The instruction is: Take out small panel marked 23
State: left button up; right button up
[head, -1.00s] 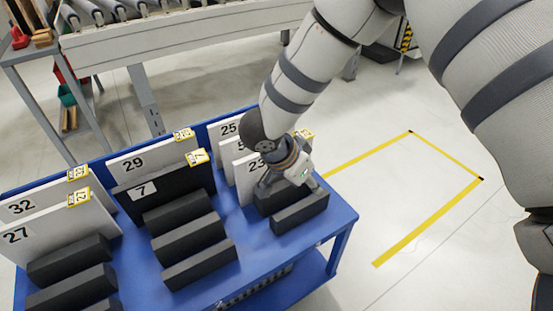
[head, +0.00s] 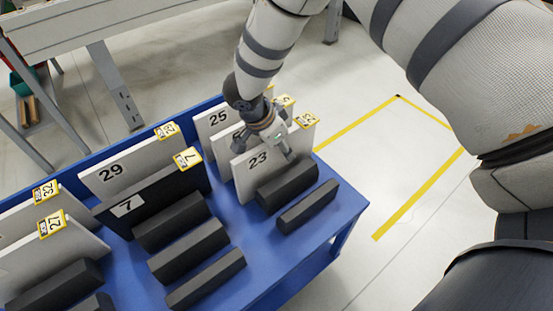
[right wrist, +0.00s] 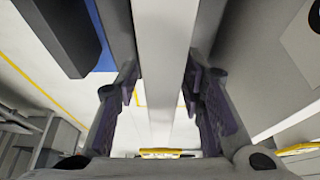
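The small white panel marked 23 (head: 243,175) stands upright in the front right row of the blue rack, with a yellow tag at its top right corner. My right gripper (head: 266,145) points down over its top edge, one finger in front of the panel and the other behind. In the right wrist view, the white panel edge (right wrist: 165,60) runs between the two fingers (right wrist: 160,90), with narrow gaps beside it; the gripper looks open. My left gripper is not in view.
A white panel marked 25 (head: 212,120) and another partly hidden panel stand close behind panel 23. Black blocks (head: 288,184) sit in front of it on the blue rack (head: 342,208). Panels 29 (head: 112,173) and 7 (head: 180,189) stand to the left. Floor on the right is clear.

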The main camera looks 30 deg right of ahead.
jog(key=shift+d+f, duration=0.25)
jog(key=shift+f, duration=0.25)
jog(key=shift+w+r, duration=0.1)
grip_shut()
